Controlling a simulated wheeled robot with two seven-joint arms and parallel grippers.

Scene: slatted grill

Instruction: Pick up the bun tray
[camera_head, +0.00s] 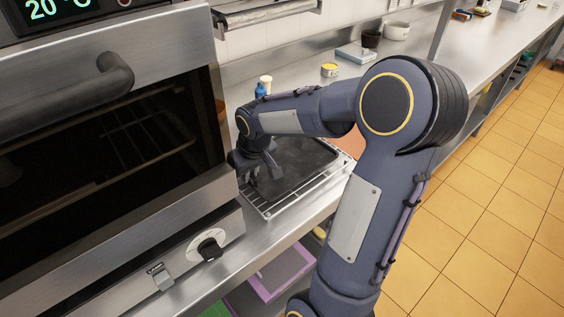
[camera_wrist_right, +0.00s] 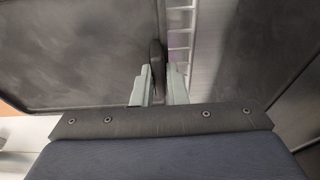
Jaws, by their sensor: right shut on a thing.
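The bun tray (camera_head: 304,161) is a dark, flat, rimmed tray lying on a wire rack (camera_head: 268,211) on the steel counter in the head view. It also shows in the right wrist view (camera_wrist_right: 70,60), filling the left side. My right gripper (camera_head: 262,172) is at the tray's left edge, next to the oven. In the right wrist view its two fingers (camera_wrist_right: 160,85) are shut on the tray's dark rim between them. I cannot tell whether the tray is lifted off the rack. My left gripper is not in view.
A blue bottle (camera_head: 261,90), a yellow tin (camera_head: 329,70) and a scale (camera_head: 356,53) stand behind the tray. A purple crate (camera_head: 283,272) is below the counter.

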